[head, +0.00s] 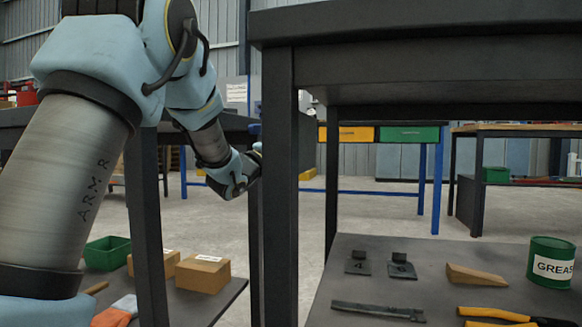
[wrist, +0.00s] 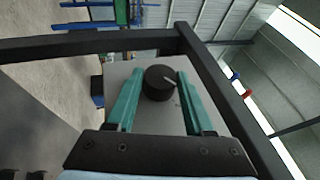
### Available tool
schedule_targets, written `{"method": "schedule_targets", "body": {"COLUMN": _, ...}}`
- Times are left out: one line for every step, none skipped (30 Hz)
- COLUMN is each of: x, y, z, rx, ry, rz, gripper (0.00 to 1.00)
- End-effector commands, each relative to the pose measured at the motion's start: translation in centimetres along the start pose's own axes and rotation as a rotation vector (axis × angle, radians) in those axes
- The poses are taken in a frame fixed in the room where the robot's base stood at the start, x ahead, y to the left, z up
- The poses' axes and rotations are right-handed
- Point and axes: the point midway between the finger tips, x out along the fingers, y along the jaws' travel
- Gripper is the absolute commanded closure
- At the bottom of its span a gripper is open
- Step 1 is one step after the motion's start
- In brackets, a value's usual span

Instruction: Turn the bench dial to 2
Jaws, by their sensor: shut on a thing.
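In the wrist view, the bench dial (wrist: 159,86) is a round black knob on a grey panel (wrist: 117,76). A pale pointer mark on it points right and slightly up in the picture. No numbers can be read around it. The two teal fingers of my gripper (wrist: 161,75) stand on either side of the dial and are shut on it. In the head view, my wrist reaches behind a dark post, which hides the fingertips and the dial.
Dark frame bars (wrist: 85,44) run close around the gripper. In the head view, a dark post (head: 281,200) stands right beside my wrist. A lower shelf (head: 440,300) holds a grease tin (head: 551,262), a wedge (head: 475,275) and tools. Boxes (head: 203,272) sit on another shelf.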

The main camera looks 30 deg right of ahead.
Motion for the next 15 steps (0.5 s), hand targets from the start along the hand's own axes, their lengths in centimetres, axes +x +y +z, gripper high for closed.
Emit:
{"method": "schedule_targets", "body": {"x": -0.23, "y": 0.91, "z": -0.26, "rx": 0.007, "ry": 0.005, "rz": -0.021, "gripper": 1.00}}
{"method": "schedule_targets", "body": {"x": -0.20, "y": 0.88, "z": -0.27, "rx": 0.012, "ry": 0.007, "rz": -0.033, "gripper": 1.00}}
{"method": "schedule_targets", "body": {"x": -0.17, "y": 0.82, "z": -0.29, "rx": 0.018, "ry": 0.008, "rz": -0.049, "gripper": 1.00}}
{"method": "schedule_targets", "body": {"x": -0.15, "y": 0.80, "z": -0.29, "rx": 0.022, "ry": 0.009, "rz": -0.059, "gripper": 1.00}}
{"method": "schedule_targets", "body": {"x": -0.14, "y": 0.80, "z": -0.29, "rx": 0.026, "ry": 0.010, "rz": -0.068, "gripper": 1.00}}
{"method": "schedule_targets", "body": {"x": -0.12, "y": 0.77, "z": -0.29, "rx": 0.031, "ry": 0.011, "rz": -0.079, "gripper": 1.00}}
{"method": "schedule_targets", "body": {"x": -0.10, "y": 0.73, "z": -0.28, "rx": 0.034, "ry": 0.011, "rz": -0.087, "gripper": 1.00}}
{"method": "schedule_targets", "body": {"x": -0.08, "y": 0.68, "z": -0.28, "rx": 0.038, "ry": 0.012, "rz": -0.095, "gripper": 1.00}}
{"method": "schedule_targets", "body": {"x": -0.05, "y": 0.62, "z": -0.27, "rx": 0.042, "ry": 0.012, "rz": -0.104, "gripper": 1.00}}
{"method": "schedule_targets", "body": {"x": -0.04, "y": 0.58, "z": -0.27, "rx": 0.044, "ry": 0.013, "rz": -0.110, "gripper": 1.00}}
{"method": "schedule_targets", "body": {"x": -0.02, "y": 0.55, "z": -0.27, "rx": 0.046, "ry": 0.013, "rz": -0.115, "gripper": 1.00}}
{"method": "schedule_targets", "body": {"x": -0.01, "y": 0.51, "z": -0.27, "rx": 0.048, "ry": 0.013, "rz": -0.121, "gripper": 1.00}}
{"method": "schedule_targets", "body": {"x": 0.00, "y": 0.49, "z": -0.27, "rx": 0.050, "ry": 0.014, "rz": -0.124, "gripper": 1.00}}
{"method": "schedule_targets", "body": {"x": 0.02, "y": 0.47, "z": -0.26, "rx": 0.051, "ry": 0.014, "rz": -0.127, "gripper": 1.00}}
{"method": "schedule_targets", "body": {"x": 0.03, "y": 0.44, "z": -0.26, "rx": 0.052, "ry": 0.014, "rz": -0.130, "gripper": 1.00}}
